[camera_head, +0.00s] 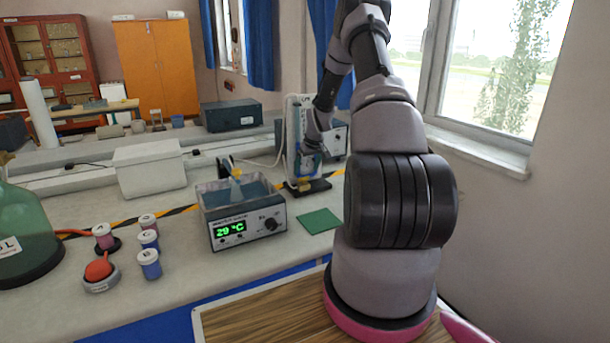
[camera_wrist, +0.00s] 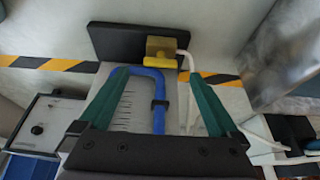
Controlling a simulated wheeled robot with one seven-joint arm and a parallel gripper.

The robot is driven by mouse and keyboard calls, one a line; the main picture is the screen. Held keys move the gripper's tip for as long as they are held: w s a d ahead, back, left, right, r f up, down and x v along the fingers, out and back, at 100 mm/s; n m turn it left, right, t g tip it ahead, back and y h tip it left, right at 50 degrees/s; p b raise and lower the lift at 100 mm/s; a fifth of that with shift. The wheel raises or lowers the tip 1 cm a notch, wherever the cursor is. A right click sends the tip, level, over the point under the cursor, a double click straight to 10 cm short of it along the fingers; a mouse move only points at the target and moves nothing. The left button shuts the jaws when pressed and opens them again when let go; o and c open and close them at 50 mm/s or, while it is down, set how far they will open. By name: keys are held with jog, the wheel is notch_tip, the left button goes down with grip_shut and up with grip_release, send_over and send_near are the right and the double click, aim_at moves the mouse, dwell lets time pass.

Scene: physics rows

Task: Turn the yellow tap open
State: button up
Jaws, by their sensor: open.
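The yellow tap (camera_wrist: 166,62) is a short yellow bar on a brass-coloured block (camera_wrist: 160,46), by a black base (camera_wrist: 112,42). In the head view the tap (camera_head: 304,184) is small, low on the front of an upright white panel (camera_head: 292,112). My gripper (camera_wrist: 158,76) is open, its two green fingers spread wide. In the wrist view the tap shows just beyond the fingertips, roughly between them; I cannot tell whether they touch it. A blue tube (camera_wrist: 158,118) and a white tube run between the fingers. In the head view my gripper (camera_head: 306,164) is small and partly unclear.
A water bath (camera_head: 240,218) reading 29 °C stands left of the panel, with a green mat (camera_head: 320,220) in front. A white box (camera_head: 150,168), several small jars and a green bottle (camera_head: 25,235) are further left. A window wall is right.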

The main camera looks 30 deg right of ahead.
jog(key=v, duration=0.6)
jog(key=shift+r, duration=0.3)
jog(key=shift+s, duration=0.1)
jog(key=s+a+r+m, duration=0.1)
jog(key=s+a+r, duration=0.4)
jog(key=r, duration=0.4)
jog(key=s+a+r+t, duration=0.1)
jog(key=s+a+r, duration=0.35)
jog(key=r, duration=0.35)
jog(key=s+a+r+m, duration=0.1)
jog(key=s+a+r, duration=0.35)
jog(key=r, duration=0.45)
jog(key=s+a+r+m, duration=0.1)
jog(key=s+a+r, duration=0.1)
jog(key=s, duration=0.6)
jog(key=s+a+r+m+t+y, duration=0.1)
jog(key=s+a+r, duration=0.2)
jog(key=s, duration=0.5)
jog(key=s+a+r+y, duration=0.1)
jog(key=s+a, duration=0.3)
jog(key=s, duration=0.4)
jog(key=shift+s+r+m, duration=0.2)
jog(key=shift+r+m, duration=0.2)
jog(key=shift+r, duration=0.25)
